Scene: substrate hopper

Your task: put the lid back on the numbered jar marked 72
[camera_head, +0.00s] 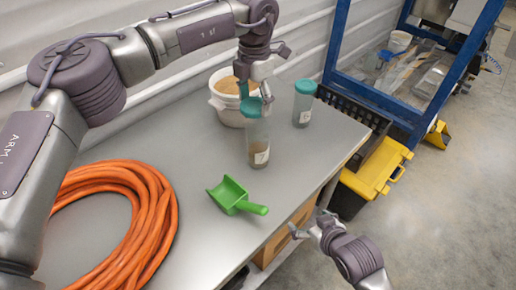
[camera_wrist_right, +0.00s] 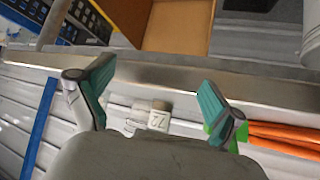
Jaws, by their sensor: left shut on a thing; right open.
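A tall clear jar (camera_head: 259,140) with dark contents low inside and a white label stands on the grey table. My left gripper (camera_head: 256,98) is shut on a teal lid (camera_head: 251,108) at the top of this jar; I cannot tell whether the lid is seated or just above the rim. A second clear jar (camera_head: 302,110) with a teal lid stands behind it to the right.
A green scoop (camera_head: 232,196) and a coiled orange hose (camera_head: 155,190) lie on the table. A yellow-lidded toolbox (camera_head: 378,167) and a blue frame (camera_head: 336,45) are to the right. The table's front middle is clear.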

